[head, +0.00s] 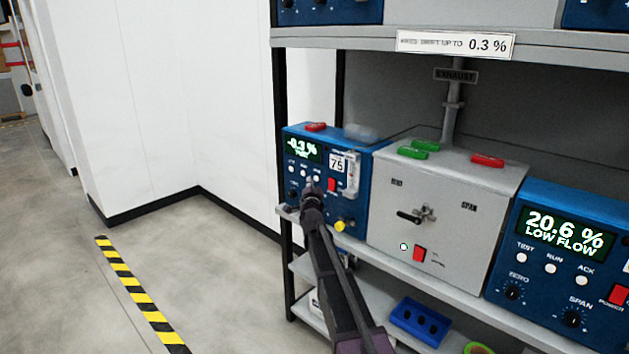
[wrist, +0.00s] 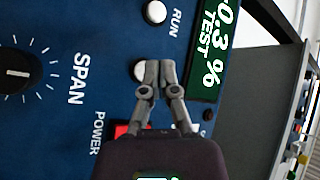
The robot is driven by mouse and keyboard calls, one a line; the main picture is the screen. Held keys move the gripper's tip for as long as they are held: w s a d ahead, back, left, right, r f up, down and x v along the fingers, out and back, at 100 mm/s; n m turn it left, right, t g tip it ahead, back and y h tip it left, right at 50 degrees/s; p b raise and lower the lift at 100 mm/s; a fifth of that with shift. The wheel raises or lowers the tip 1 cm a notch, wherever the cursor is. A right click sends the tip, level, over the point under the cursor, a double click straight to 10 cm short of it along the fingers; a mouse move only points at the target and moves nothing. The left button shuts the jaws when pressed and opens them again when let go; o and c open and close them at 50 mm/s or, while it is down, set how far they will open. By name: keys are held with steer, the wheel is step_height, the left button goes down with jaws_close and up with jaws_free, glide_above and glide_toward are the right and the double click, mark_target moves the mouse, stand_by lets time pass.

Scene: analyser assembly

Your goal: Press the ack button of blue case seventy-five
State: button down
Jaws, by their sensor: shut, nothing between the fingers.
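Blue case seventy-five (head: 329,190) stands at the left end of the shelf, marked 75, with "-0.3 %" on its display (head: 302,149). The wrist view display (wrist: 214,45) also reads TEST. Three white buttons sit under the display. The rightmost, the ack button by its place after RUN, shows in the head view (head: 317,178) and partly in the wrist view (wrist: 139,71); its label is hidden. My gripper (head: 311,187) is shut and empty in front of the panel. In the wrist view its fingertips (wrist: 159,68) overlap that button's edge; I cannot tell whether they touch.
The RUN button (wrist: 156,12), span knob (wrist: 18,72) and red power switch (head: 332,185) are close by. A grey exhaust box (head: 440,205) stands right of the case, then another blue case (head: 560,250) reading 20.6 % LOW FLOW. Floor at left is clear.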

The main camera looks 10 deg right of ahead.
steer(key=shift+w+d, duration=0.55)
steer(key=shift+d, duration=0.15)
stand_by(1.4)
steer(key=shift+s+a, duration=0.1)
steer(key=shift+a, duration=0.05)
steer(key=shift+s+a, duration=0.4)
steer(key=shift+a, duration=0.15)
steer(key=shift+a, duration=0.1)
steer(key=shift+s+a, duration=0.75)
steer(key=shift+a, duration=0.25)
steer(key=shift+s+a, duration=0.7)
steer(key=shift+a, duration=0.25)
